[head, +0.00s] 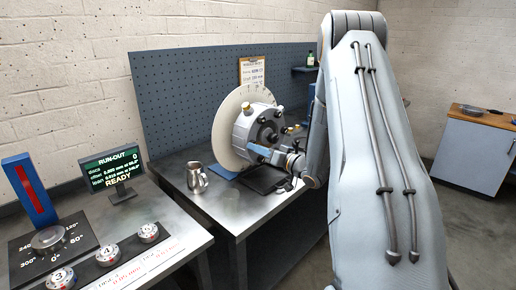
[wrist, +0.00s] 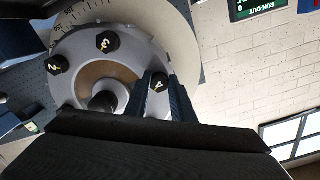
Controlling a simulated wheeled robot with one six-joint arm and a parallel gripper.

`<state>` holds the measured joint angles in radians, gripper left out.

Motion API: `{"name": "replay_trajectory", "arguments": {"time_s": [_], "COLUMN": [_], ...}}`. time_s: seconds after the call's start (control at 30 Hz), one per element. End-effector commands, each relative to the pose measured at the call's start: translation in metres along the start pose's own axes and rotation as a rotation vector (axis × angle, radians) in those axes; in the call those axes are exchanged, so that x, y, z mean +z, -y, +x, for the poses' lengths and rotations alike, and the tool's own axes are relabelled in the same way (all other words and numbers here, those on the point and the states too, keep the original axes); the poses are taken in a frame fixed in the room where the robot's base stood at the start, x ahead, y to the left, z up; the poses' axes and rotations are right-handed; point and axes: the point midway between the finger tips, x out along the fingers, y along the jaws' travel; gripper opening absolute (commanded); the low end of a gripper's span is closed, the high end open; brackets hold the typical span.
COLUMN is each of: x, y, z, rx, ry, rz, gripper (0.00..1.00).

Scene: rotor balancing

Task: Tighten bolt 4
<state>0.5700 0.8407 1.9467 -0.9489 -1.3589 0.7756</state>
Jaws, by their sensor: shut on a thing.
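The rotor (head: 250,130) is a grey metal hub in front of a pale graduated disc (head: 226,135), above the metal bench. In the wrist view, dark bolt heads ring its face: bolt 4 (wrist: 159,80), bolt 3 (wrist: 108,42) and bolt 2 (wrist: 58,64). My gripper (wrist: 166,84) has its two dark blue fingers at bolt 4, one on each side, and is shut on it. The numeral 4 shows between the fingertips. In the head view my gripper (head: 258,151) reaches the lower front of the hub; the bolt it holds is hidden there.
A metal jug (head: 197,178) stands on the bench left of the rotor. A run-out display (head: 113,168) reading READY and a panel with numbered knobs (head: 108,254) are at the left. A clipboard (head: 252,71) hangs on the pegboard (head: 190,90). A wooden-topped cabinet (head: 476,150) stands right.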

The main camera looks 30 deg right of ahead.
Motion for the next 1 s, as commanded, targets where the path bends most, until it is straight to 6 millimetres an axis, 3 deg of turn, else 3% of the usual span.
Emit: {"name": "replay_trajectory", "arguments": {"time_s": [0.63, 0.67, 0.77, 1.0], "x": [0.0007, 0.0007, 0.0006, 0.0004], "y": [0.0000, 0.0000, 0.0001, 0.0002], "z": [-0.0002, -0.0003, -0.0002, -0.0001], "rx": [0.001, 0.001, 0.001, 0.000], "ry": [0.001, 0.001, 0.001, 0.000], "rz": [0.055, 0.055, 0.054, 0.053], "gripper": [0.00, 0.24, 0.40, 0.41]}}
